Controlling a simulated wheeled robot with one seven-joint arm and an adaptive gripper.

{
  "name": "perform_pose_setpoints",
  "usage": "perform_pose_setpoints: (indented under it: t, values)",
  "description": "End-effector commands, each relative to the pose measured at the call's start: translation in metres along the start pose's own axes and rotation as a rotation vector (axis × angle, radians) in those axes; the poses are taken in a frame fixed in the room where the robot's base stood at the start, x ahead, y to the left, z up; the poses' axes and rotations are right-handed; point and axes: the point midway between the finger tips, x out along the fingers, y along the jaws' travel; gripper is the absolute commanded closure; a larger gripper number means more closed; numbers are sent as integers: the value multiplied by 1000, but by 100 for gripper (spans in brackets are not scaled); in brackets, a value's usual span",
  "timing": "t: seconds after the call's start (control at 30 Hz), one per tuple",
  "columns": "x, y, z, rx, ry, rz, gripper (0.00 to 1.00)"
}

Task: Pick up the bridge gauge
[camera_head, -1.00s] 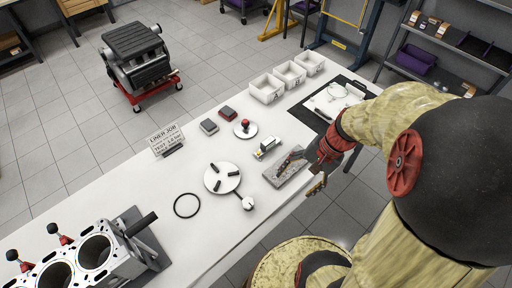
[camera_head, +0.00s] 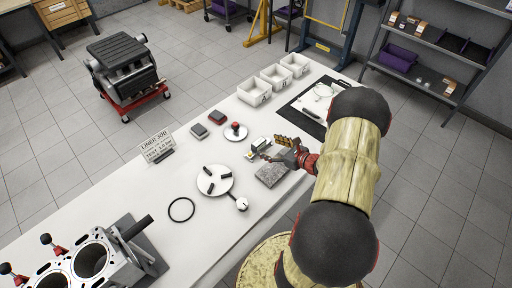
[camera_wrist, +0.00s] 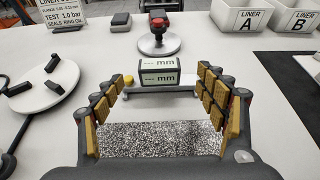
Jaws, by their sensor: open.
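The bridge gauge (camera_head: 257,145) is a small block with a pale display on a light bar. It stands on the white bench beyond the speckled grey plate (camera_head: 271,174). In the wrist view the gauge's display (camera_wrist: 146,77) reads dashes and "mm", and a yellow knob is at its left. My gripper (camera_head: 276,149) is open and empty, low over the plate's far part, with fingers pointing toward the gauge. In the wrist view my gripper (camera_wrist: 160,85) has a finger on each side of the picture, with the gauge ahead between them; I see no contact.
A disc with a red-topped knob (camera_wrist: 158,38) stands just behind the gauge. A round white plate with black bars (camera_head: 215,180) is to the left. White liner bins (camera_head: 254,92) line the back right. The engine block (camera_head: 82,267) is at front left.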

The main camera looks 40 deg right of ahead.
Motion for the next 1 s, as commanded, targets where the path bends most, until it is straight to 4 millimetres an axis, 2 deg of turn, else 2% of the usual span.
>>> perform_pose_setpoints:
  t: [0.5,0.83,1.0]
  values:
    - [63,2,-1,-4,1,5,27]
    - [70,2,0,-3,1,2,27]
    - [70,2,0,-3,1,3,36]
